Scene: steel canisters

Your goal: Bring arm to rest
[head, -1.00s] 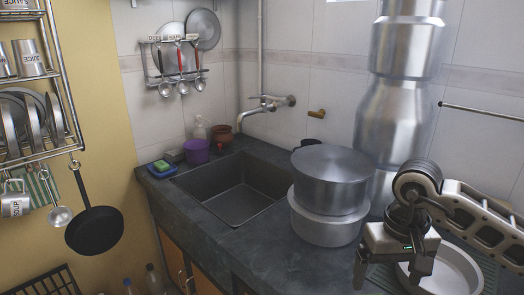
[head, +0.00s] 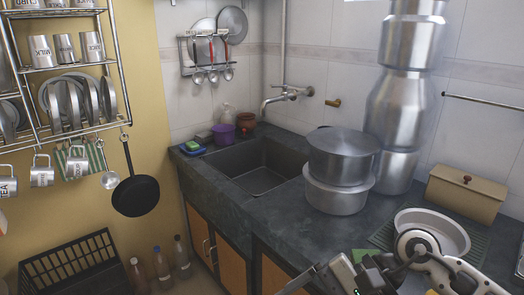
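My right arm comes in at the lower right. Its gripper (head: 300,281) is low in front of the counter, pointing left, and is partly cut off by the bottom edge. I cannot tell whether its fingers are open or shut, and I see nothing held in it. My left gripper is not in view. Steel canisters (head: 66,48) with printed labels stand on the wall rack at the upper left, far from the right gripper.
The dark counter (head: 285,225) holds a sink (head: 255,167), stacked pots (head: 338,168), tall steel vessels (head: 397,110), a round pan (head: 433,232) and a tan box (head: 465,192). A black crate (head: 75,262) and bottles (head: 162,265) are at the lower left.

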